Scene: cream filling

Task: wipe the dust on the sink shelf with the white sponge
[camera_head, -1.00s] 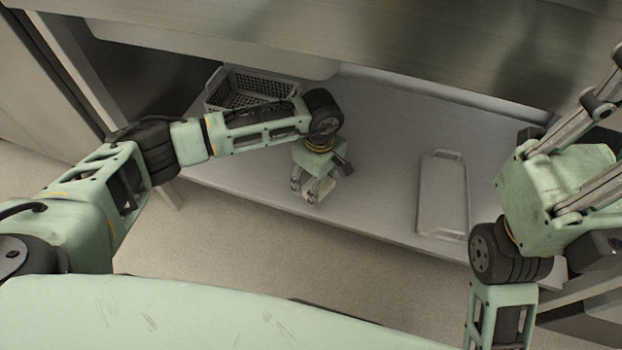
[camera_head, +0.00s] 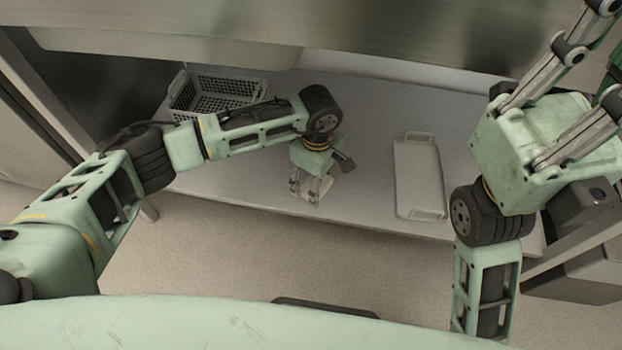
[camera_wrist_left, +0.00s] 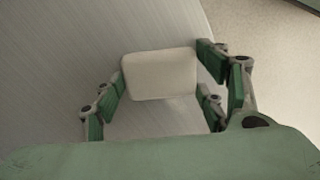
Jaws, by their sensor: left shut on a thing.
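The white sponge (camera_wrist_left: 160,75) sits between the fingers of my left gripper (camera_wrist_left: 165,85) in the left wrist view. In the head view my left gripper (camera_head: 311,190) is shut on the sponge (camera_head: 307,191), low over the front edge of the grey metal shelf (camera_head: 365,115). I cannot tell whether the sponge touches the shelf. No dust can be made out on it. My right gripper (camera_head: 575,85) is at the upper right with its fingers spread apart and empty; its tips run to or past the picture's edge.
A grey mesh basket (camera_head: 215,95) stands at the shelf's back left. A pale rectangular tray (camera_head: 420,178) with handles lies on the shelf to the right of my left gripper. The shelf between them is clear. A metal panel (camera_head: 400,35) overhangs the back.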

